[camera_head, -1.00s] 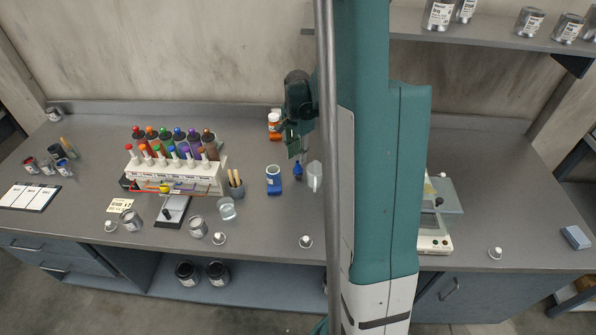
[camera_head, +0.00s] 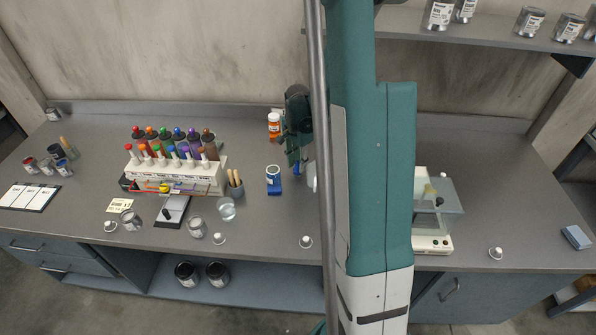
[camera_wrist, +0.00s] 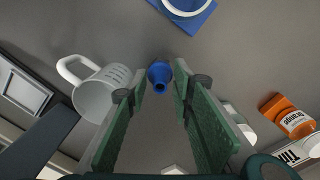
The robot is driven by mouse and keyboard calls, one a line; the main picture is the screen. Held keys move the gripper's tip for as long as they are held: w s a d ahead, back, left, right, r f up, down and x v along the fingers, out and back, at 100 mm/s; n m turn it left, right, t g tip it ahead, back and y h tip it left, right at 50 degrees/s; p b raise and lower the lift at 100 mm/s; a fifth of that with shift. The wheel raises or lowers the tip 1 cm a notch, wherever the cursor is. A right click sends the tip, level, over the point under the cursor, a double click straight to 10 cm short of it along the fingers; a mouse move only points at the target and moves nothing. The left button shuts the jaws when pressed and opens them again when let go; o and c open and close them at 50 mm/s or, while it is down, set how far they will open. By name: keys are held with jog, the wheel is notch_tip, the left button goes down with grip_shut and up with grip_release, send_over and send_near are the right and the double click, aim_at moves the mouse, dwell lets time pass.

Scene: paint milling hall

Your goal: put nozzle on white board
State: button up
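In the wrist view the blue nozzle (camera_wrist: 159,76) shows between and just beyond my fingertips. My gripper (camera_head: 297,158) is over it with green fingers pointing down. In the wrist view my gripper (camera_wrist: 159,78) is open, with a narrow gap on each side of the nozzle; contact cannot be told. A white board (camera_head: 30,197) with dark edges, split into panels, lies at the bench's far left, clear of objects.
A white cup (camera_wrist: 94,92) stands close beside the nozzle. A bottle rack (camera_head: 178,181) and several small cans stand between here and the board. A balance (camera_head: 432,243) is at right.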

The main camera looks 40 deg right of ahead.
aim_at(298, 162)
jog(key=c, duration=0.7)
jog(key=shift+r, duration=0.2)
jog(key=shift+r, duration=4.85)
